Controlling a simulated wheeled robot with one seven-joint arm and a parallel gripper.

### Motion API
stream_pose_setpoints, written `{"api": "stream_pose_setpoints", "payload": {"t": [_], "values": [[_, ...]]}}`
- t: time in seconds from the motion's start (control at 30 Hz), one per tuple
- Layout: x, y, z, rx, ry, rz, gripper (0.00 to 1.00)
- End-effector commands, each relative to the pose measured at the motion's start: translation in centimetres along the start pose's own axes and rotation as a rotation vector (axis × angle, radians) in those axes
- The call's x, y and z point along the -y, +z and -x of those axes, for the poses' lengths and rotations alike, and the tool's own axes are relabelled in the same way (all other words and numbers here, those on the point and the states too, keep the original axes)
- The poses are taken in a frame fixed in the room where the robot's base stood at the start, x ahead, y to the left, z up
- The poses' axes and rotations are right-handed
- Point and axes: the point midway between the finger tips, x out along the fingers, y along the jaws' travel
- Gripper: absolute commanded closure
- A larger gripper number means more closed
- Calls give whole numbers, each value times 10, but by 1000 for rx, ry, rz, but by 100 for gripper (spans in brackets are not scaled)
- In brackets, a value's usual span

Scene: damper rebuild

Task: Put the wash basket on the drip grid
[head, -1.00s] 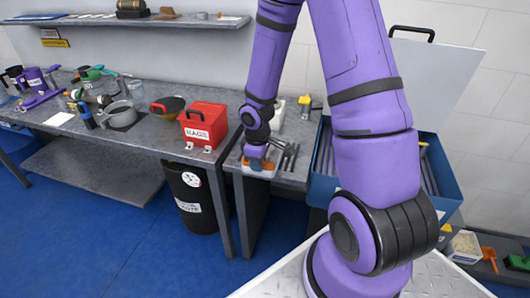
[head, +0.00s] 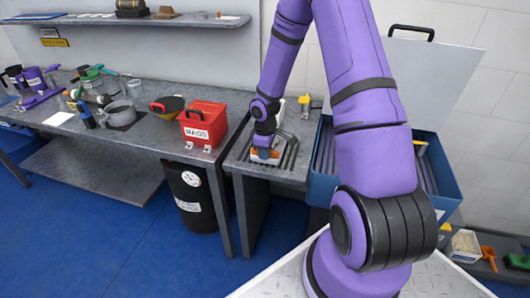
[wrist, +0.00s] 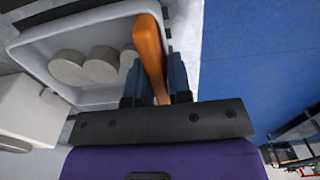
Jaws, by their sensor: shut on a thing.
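The wash basket (wrist: 85,30) is a pale grey tub with an orange grip bar (wrist: 150,55) and several grey cylinders inside. My gripper (wrist: 156,80) is shut on the orange bar, one dark finger on each side. In the head view, my gripper (head: 264,148) holds the basket at its orange bar (head: 265,156), over the drip grid (head: 291,153), a dark slotted area at the end of the bench. My wrist hides most of the basket there. I cannot tell whether the basket touches the grid.
A red rags box (head: 203,124) stands left of the grid on the longer bench. A blue bin (head: 322,170) with an open lid stands to the right. A white object (head: 280,110) and a yellow item (head: 305,102) are behind the grid. A black drum (head: 192,195) is below.

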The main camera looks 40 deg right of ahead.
Motion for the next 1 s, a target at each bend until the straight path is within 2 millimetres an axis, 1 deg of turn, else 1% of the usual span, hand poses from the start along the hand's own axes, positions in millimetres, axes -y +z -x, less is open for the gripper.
{"api": "stream_pose_setpoints", "payload": {"t": [0.37, 0.4, 0.5, 0.83, 0.93, 1.0], "values": [[0, 0, -4, -1, 2, 0, 100], [0, 0, -4, -1, 1, 0, 77], [0, 0, -4, -1, 1, 0, 56], [0, 0, -1, -1, 2, -1, 56], [-1, 0, 7, -2, 3, -2, 56], [-1, 0, 17, -2, 4, -2, 56]]}}
